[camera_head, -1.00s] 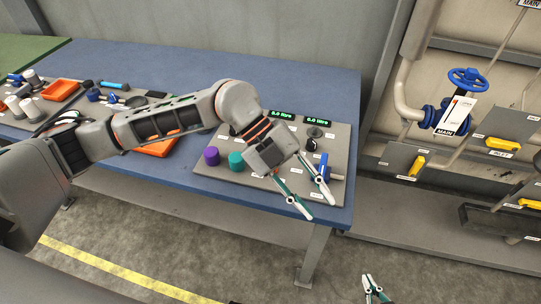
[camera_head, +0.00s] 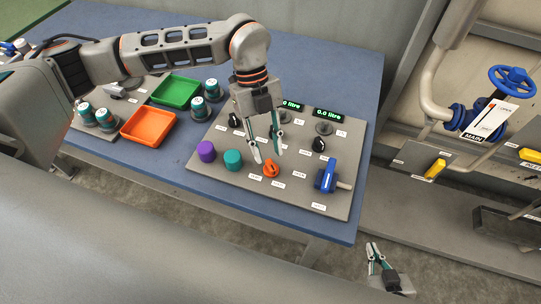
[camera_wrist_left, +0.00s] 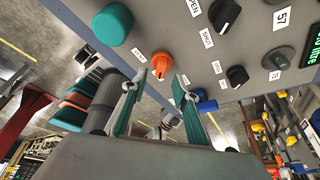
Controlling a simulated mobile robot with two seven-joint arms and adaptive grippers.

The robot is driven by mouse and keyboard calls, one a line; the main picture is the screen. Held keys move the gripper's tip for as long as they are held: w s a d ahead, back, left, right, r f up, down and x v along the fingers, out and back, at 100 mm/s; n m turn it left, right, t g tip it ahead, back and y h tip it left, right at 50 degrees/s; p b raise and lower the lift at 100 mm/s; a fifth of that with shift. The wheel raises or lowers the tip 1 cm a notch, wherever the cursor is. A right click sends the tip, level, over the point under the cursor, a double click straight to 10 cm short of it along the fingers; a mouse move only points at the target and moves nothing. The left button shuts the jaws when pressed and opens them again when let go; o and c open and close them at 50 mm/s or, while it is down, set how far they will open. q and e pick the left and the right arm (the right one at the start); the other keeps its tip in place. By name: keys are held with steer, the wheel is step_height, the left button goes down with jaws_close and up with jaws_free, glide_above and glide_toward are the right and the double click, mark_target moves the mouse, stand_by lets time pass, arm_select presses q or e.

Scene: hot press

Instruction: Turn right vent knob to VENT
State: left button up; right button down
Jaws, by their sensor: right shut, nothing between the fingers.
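The grey control panel (camera_head: 240,185) lies on the blue table. A black pointer knob (camera_head: 319,144) stands at its right, below a display; another is at the left (camera_head: 235,120). My left gripper (camera_head: 267,156) is open and empty above the panel, left of the right black knob and just above the orange knob (camera_head: 271,169). It partly covers the middle. The left wrist view shows black knobs (camera_wrist_left: 237,76) and the orange knob (camera_wrist_left: 162,64) beyond the fingertips. My right gripper (camera_head: 375,247) is shut, low and off the table.
Purple (camera_head: 206,151) and teal (camera_head: 233,160) buttons stand at the panel's left, a blue-handled valve (camera_head: 327,174) at its right. Grey round knobs (camera_head: 324,127) sit below the displays. Orange (camera_head: 149,127) and green (camera_head: 177,92) trays lie left of the panel.

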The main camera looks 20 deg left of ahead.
mark_target(271, 164)
arm_select(q)
steer(key=x, duration=0.2)
steer(key=shift+d+f, duration=0.1)
steer(key=shift+f, duration=0.2)
steer(key=shift+s+d+f, duration=0.15)
steer(key=shift+s+f, duration=0.1)
steer(key=shift+f, duration=0.4)
arm_select(e)
steer(key=shift+w+r, duration=0.55)
steer(key=shift+w, duration=0.05)
arm_select(q)
jaws_close()
arm_select(e)
steer(key=shift+f, duration=0.1)
